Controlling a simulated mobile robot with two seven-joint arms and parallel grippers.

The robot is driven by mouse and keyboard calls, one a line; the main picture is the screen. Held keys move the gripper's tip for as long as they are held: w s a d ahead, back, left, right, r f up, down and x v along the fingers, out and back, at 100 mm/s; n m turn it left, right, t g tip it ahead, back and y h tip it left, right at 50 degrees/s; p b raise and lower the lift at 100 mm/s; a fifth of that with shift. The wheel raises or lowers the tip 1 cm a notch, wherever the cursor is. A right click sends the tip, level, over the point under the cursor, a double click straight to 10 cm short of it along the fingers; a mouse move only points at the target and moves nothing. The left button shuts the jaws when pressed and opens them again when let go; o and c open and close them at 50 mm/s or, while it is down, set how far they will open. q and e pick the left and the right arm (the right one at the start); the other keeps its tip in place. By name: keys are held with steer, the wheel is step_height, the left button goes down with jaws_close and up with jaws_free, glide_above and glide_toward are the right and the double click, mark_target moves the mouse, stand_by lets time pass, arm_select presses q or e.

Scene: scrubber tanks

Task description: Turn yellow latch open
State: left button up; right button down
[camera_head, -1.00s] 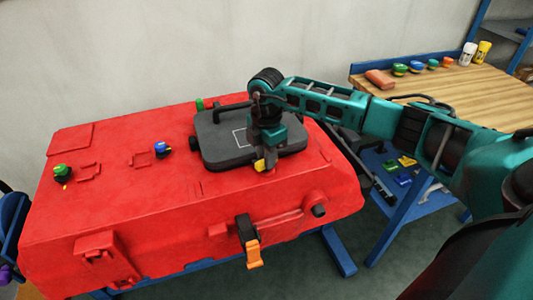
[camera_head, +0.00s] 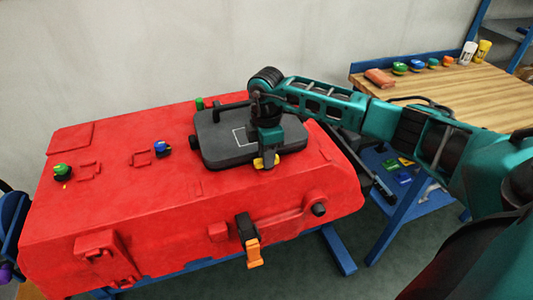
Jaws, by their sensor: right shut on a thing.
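The yellow latch (camera_head: 259,163) is at the front edge of the dark grey lid (camera_head: 228,152) on top of the red tank (camera_head: 120,200). My right gripper (camera_head: 267,158) points down over it and is shut on it, hiding part of it. The latch shows on both sides of the fingers, lying roughly along the lid's front edge. The lid lies flat and looks closed. My left gripper is not in view.
Green (camera_head: 62,171) and blue (camera_head: 162,149) caps stand on the tank's left part. An orange-tipped clasp (camera_head: 252,250) hangs on its front. A wooden table (camera_head: 480,95) with several caps and bottles is at the right, over a blue shelf.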

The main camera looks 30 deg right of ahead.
steer(key=c, duration=1)
jaws_free()
steer(key=shift+o, duration=0.2)
step_height(320, 180, up, 13)
